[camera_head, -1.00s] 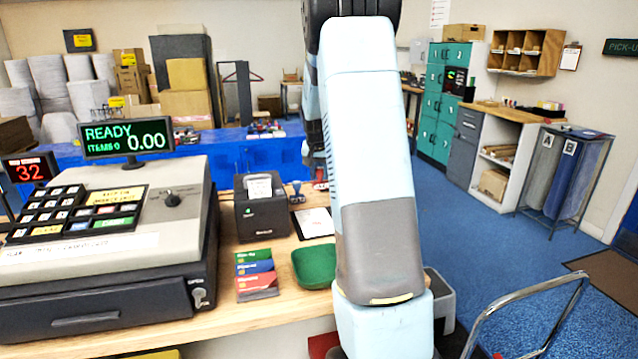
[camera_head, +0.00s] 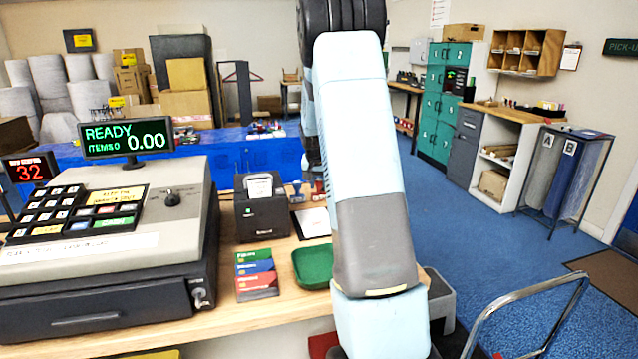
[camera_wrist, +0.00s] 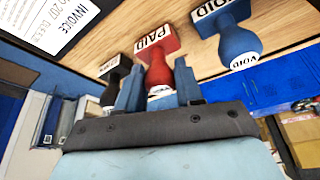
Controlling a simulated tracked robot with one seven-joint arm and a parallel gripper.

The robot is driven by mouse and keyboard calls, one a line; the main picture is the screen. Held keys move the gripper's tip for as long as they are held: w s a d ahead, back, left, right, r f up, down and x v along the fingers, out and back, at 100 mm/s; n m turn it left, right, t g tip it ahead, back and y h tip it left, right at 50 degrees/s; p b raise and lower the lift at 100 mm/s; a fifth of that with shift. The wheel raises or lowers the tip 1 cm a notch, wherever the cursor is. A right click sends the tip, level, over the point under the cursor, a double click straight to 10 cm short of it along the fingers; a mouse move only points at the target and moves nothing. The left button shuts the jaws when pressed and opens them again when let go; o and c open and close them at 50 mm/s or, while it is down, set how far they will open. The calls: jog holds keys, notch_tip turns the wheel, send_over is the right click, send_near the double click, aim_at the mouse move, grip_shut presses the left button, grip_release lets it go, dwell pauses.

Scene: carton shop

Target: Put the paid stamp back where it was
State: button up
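The red paid stamp (camera_wrist: 154,46) is in the middle of the wrist view, its handle between the two fingers of my gripper (camera_wrist: 159,80). The fingers look closed on the handle, with little or no gap beside it. Its base is at or close to the wooden counter; I cannot tell if it touches. A blue VOID stamp (camera_wrist: 226,36) stands to its right and a dark stamp (camera_wrist: 116,70) to its left, roughly in one row. In the head view my arm hides my gripper and the paid stamp.
An invoice sheet (camera_wrist: 62,22) lies near the stamps. On the counter (camera_head: 225,317) are a cash register (camera_head: 110,235), a receipt printer (camera_head: 262,210), a card stack (camera_head: 256,277) and a green tray (camera_head: 312,266). A blue bench (camera_head: 245,152) runs behind.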

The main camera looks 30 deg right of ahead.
jog(key=o, duration=0.4)
jog(key=shift+r, duration=0.1)
jog(key=s+a+r+n, duration=0.1)
jog(key=s+a+r, duration=0.4)
jog(key=r, duration=0.3)
jog(key=s+a+r+n, duration=0.1)
jog(key=s+a+r, duration=0.45)
jog(key=r, duration=0.35)
jog(key=s+a+n+y, duration=0.1)
jog(key=s+a+n, duration=0.1)
jog(key=s+a, duration=0.3)
jog(key=s+a+r+n+t+y, duration=0.1)
jog(key=s+a, duration=0.5)
jog(key=s, duration=0.8)
jog(key=s+a+n+t, duration=0.1)
jog(key=s+a+n, duration=0.1)
jog(key=s+a, duration=0.3)
jog(key=shift+s+a+r+n+y, duration=0.1)
jog(key=shift+s+n+y, duration=0.05)
jog(key=shift+s, duration=0.6)
jog(key=shift+s+a+r+n+y, duration=0.1)
jog(key=shift+s+a, duration=0.05)
jog(key=shift+s, duration=0.6)
jog(key=shift+s+a+r+n+y, duration=0.1)
jog(key=shift+s+n+y, duration=0.05)
jog(key=shift+s, duration=0.6)
